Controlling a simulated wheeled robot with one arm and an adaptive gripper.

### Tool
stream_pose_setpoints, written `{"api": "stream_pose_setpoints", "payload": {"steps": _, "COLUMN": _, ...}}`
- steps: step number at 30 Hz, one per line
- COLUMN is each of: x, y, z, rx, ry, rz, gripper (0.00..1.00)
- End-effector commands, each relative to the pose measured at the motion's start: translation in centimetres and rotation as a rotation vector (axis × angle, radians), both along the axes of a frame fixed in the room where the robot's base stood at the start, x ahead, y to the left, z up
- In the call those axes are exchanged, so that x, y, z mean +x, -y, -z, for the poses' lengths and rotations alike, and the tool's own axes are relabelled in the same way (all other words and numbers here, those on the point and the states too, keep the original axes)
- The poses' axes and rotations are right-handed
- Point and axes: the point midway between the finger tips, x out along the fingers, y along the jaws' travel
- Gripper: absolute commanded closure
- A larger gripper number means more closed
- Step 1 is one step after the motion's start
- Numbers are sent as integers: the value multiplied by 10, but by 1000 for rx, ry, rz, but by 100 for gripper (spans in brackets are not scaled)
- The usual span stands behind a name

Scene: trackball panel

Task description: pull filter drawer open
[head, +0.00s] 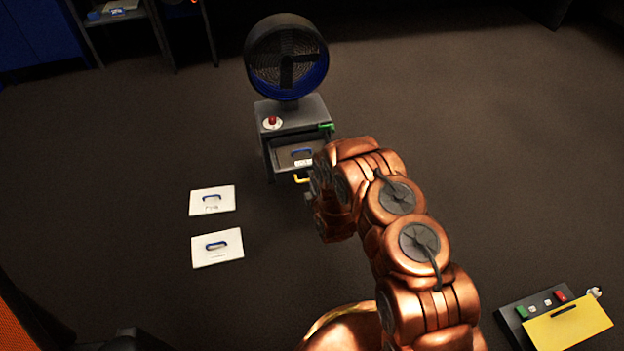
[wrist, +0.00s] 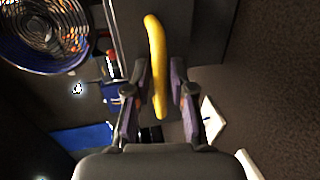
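The fan unit (head: 318,108) is a dark box with a large round fan (head: 287,62) on top. A yellow bar handle (head: 302,180) sticks out low on its front; it also shows in the wrist view (wrist: 157,60). Above the handle is a grey front opening with a white piece and a blue handle (head: 301,152) in it. In the wrist view my gripper (wrist: 159,70) is open, one finger on each side of the yellow handle, with a visible gap on both sides. In the head view my arm hides most of the gripper. I cannot tell whether the drawer is fully shut.
A red button (head: 272,121) sits on the unit's top. A dark box with a yellow plate (head: 568,322) is at lower right.

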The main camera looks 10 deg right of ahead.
Motion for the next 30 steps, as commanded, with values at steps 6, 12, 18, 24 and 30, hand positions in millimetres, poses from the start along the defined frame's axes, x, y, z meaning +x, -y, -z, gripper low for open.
{"api": "stream_pose_setpoints", "payload": {"steps": 6, "x": 0, "y": 0, "z": 0, "rx": 0, "ry": 0, "rz": -1, "gripper": 63}}
{"api": "stream_pose_setpoints", "payload": {"steps": 12, "x": -1, "y": 0, "z": 0, "rx": 0, "ry": 0, "rz": -1, "gripper": 63}}
{"api": "stream_pose_setpoints", "payload": {"steps": 18, "x": -12, "y": 1, "z": -1, "rx": -2, "ry": -5, "rz": -1, "gripper": 63}}
{"api": "stream_pose_setpoints", "payload": {"steps": 24, "x": -36, "y": 5, "z": -6, "rx": -2, "ry": -6, "rz": -1, "gripper": 63}}
{"api": "stream_pose_setpoints", "payload": {"steps": 30, "x": -62, "y": 9, "z": -11, "rx": -1, "ry": -5, "rz": -2, "gripper": 63}}
